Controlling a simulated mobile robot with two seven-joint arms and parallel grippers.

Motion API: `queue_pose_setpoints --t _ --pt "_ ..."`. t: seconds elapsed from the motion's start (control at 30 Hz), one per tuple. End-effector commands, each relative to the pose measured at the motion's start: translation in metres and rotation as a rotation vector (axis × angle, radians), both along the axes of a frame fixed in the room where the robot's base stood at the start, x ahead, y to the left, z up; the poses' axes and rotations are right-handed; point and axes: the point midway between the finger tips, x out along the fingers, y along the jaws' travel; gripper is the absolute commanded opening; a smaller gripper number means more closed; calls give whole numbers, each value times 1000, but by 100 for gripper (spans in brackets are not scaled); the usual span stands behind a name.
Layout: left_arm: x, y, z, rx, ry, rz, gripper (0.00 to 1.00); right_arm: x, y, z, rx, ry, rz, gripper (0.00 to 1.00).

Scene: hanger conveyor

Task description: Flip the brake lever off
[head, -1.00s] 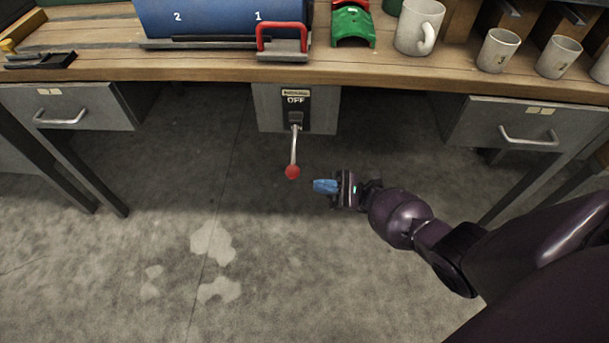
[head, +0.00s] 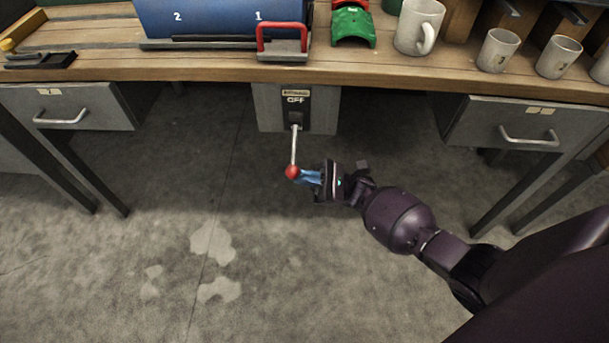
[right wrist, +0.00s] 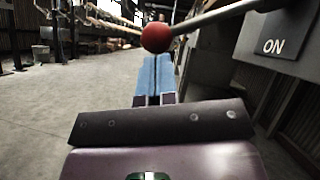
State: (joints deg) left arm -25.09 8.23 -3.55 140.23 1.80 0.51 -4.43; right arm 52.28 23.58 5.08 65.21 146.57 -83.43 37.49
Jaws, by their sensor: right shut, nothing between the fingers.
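The brake lever (head: 294,148) is a thin metal rod with a red ball knob (head: 292,172). It hangs down from a grey switch box (head: 264,108) on the bench front. The box reads OFF above the lever, and ON shows on the box in the right wrist view (right wrist: 274,46). My right gripper (head: 304,176) has blue fingers pressed together with nothing between them. Its fingertips are at the right side of the red knob, looking close to or touching it. In the right wrist view the knob (right wrist: 157,37) is just beyond the fingertips (right wrist: 157,62). My left gripper is not in view.
The wooden bench top (head: 200,66) is above the lever. Drawers with handles flank it, the left drawer (head: 65,120) and right drawer (head: 525,127). The floor below is clear.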

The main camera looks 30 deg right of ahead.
Motion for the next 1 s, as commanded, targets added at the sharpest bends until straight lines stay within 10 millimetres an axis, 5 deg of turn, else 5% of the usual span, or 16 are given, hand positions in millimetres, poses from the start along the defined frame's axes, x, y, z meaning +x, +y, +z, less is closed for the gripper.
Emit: queue_pose_setpoints --t 1.0 --pt "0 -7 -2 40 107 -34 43 -11 9 24 155 216 0 0"
